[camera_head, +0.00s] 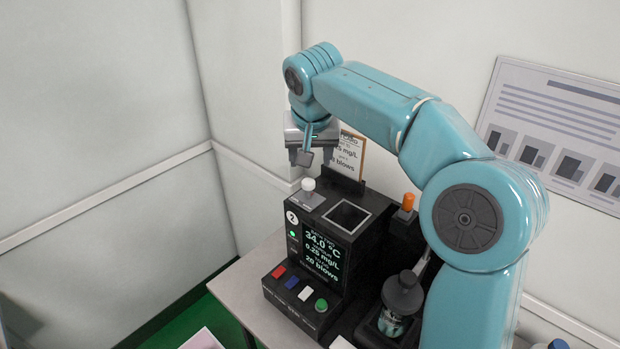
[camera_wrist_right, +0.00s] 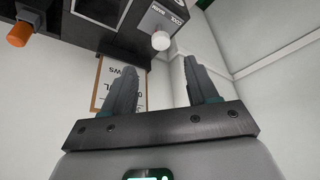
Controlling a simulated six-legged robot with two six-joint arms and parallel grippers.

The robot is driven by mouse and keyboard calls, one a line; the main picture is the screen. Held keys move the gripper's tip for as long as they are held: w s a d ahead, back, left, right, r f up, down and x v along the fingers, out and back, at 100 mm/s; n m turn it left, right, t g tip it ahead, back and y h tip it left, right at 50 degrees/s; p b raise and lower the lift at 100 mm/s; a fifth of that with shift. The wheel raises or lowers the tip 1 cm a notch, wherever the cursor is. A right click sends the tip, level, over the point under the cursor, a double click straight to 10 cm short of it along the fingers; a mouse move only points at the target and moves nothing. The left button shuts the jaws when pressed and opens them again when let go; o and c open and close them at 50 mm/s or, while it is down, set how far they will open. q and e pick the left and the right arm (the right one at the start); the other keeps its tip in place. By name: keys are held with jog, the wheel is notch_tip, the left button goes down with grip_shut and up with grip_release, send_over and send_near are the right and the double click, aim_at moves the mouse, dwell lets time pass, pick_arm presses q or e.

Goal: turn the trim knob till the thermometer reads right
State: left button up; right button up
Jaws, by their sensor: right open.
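The black tester (camera_head: 372,232) stands on the table, its lit screen (camera_head: 322,258) reading 34.0 °C, 0.25 mg/L and 20 blows. A small white knob (camera_head: 308,184) stands on a grey plate on its top left; I take it for the trim knob. My right gripper (camera_head: 308,160) is open and empty just above and behind the knob. In the right wrist view the knob (camera_wrist_right: 161,40) shows beyond the gap between the open fingers (camera_wrist_right: 157,75), apart from both, beside small lettering, one word being COOL. No separate thermometer can be made out. My left gripper is out of view.
A square dark well (camera_head: 347,215) is beside the knob. An orange-topped piece (camera_head: 408,201) and a dark-capped bottle (camera_head: 402,295) stand to the right. A printed card (camera_head: 350,155) stands behind. Coloured buttons (camera_head: 291,282) line the front. Walls close off the back; bare table lies front left.

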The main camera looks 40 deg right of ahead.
aim_at(308, 182)
jog(key=x, duration=0.9)
jog(key=shift+w+f, duration=0.1)
jog(key=shift+c, duration=0.3)
jog(key=c, duration=1)
